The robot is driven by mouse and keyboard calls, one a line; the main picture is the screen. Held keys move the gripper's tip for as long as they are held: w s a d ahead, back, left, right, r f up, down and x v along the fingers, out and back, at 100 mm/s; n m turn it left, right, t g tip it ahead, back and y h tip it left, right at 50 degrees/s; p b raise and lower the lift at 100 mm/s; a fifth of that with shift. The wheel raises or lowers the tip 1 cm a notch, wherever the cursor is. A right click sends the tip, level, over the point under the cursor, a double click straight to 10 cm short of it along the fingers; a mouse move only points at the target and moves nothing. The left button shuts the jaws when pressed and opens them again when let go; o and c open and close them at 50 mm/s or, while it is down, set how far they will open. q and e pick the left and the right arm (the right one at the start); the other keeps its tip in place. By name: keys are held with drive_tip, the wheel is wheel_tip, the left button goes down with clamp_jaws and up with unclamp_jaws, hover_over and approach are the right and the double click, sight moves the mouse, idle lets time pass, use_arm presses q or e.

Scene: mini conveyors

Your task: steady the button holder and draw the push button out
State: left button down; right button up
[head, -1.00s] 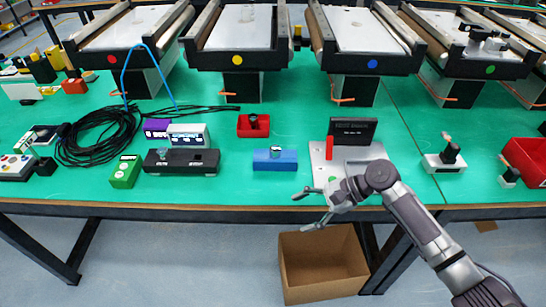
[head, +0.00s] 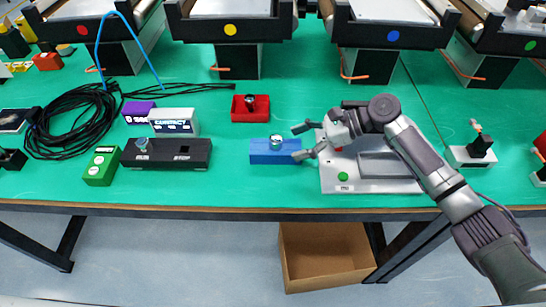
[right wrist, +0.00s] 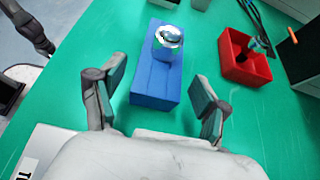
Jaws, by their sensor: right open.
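The button holder looks to be the blue block (head: 266,157), lying on the green table in the head view. The silver-topped push button (head: 276,141) stands upright in its top. My right gripper (head: 299,142) is open and empty just right of the block, fingers pointing at it. In the right wrist view the blue block (right wrist: 155,85) lies ahead of and between the open fingers (right wrist: 158,80), with the push button (right wrist: 168,38) at its far end. A dark jointed part at that view's upper left may be my left arm; its fingers cannot be made out.
A red box (head: 251,108) with a dark button stands behind the blue block. A black box (head: 166,154) and a green box (head: 101,166) stand left. A grey plate (head: 335,183) lies under my right arm. Conveyors line the back. Table between black and blue blocks is clear.

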sight(283, 147)
drive_tip(key=shift+w+a+f+b, duration=0.1)
drive_tip(key=shift+a+f+b, duration=0.45)
drive_tip(key=shift+a+f, duration=0.2)
drive_tip(key=shift+a+f+p, duration=0.25)
drive_tip(key=shift+a+p, duration=0.7)
drive_tip(key=shift+a, duration=0.3)
drive_tip(key=shift+a+f, duration=0.1)
drive_tip(key=shift+a, duration=0.15)
drive_tip(key=shift+a+f, duration=0.2)
drive_tip(key=shift+f, duration=0.05)
drive_tip(key=c, duration=0.7)
use_arm(q)
drive_tip(key=shift+w+d, duration=0.1)
drive_tip(key=shift+w, duration=0.9)
drive_tip(key=shift+w, duration=0.15)
use_arm(e)
drive_tip(key=shift+f, duration=0.3)
